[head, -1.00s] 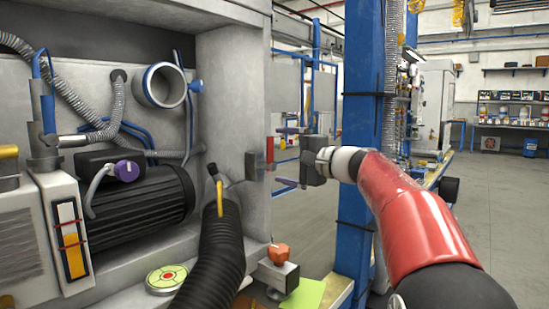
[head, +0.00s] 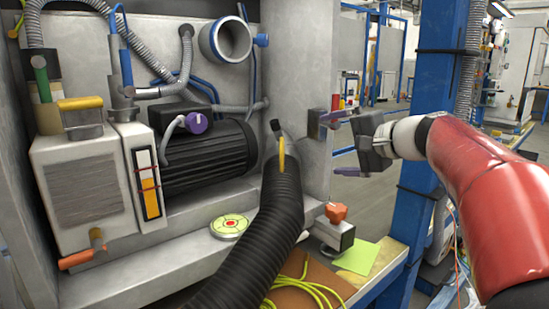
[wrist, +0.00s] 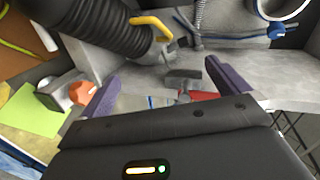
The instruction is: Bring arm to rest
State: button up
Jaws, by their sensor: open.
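My red arm (head: 480,190) reaches in from the right in the head view. My gripper (head: 332,146) is in front of the right side wall of the machine bay. Its two purple fingers also show in the wrist view (wrist: 168,88), spread apart with nothing held between them. Beyond the fingers in the wrist view are a small dark grey block (wrist: 183,74) and a red part (wrist: 197,95). I cannot tell whether the fingers touch the wall.
A thick black hose (head: 268,215) stands left of my gripper. An orange-knobbed box (head: 335,232) and a green sheet (head: 366,257) lie below it. A blue post (head: 428,150) stands behind my arm. A yellow cable (head: 300,293) lies on the bench.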

jog(key=s+a+f+n+g+h+p, duration=0.1)
jog(key=s+a+f+n+g+h, duration=0.15)
jog(key=s+f, duration=0.4)
jog(key=s+a+f+n+g+h+p, duration=0.2)
jog(key=s+a+f, duration=0.15)
jog(key=s, duration=0.65)
jog(key=s+d+f+n+h+p, duration=0.1)
jog(key=s+d+f+n+h, duration=0.1)
jog(key=s+f, duration=0.3)
jog(key=s+d+f+n+g+h, duration=0.1)
jog(key=s+d+f+n+h, duration=0.1)
jog(key=s+f, duration=0.3)
jog(key=s, duration=0.3)
jog(key=shift+s+d+f+n+h+p, duration=0.25)
jog(key=shift+s+f+n+h+p, duration=0.05)
jog(key=shift+f+n+h+p, duration=0.05)
jog(key=shift+g, duration=0.25)
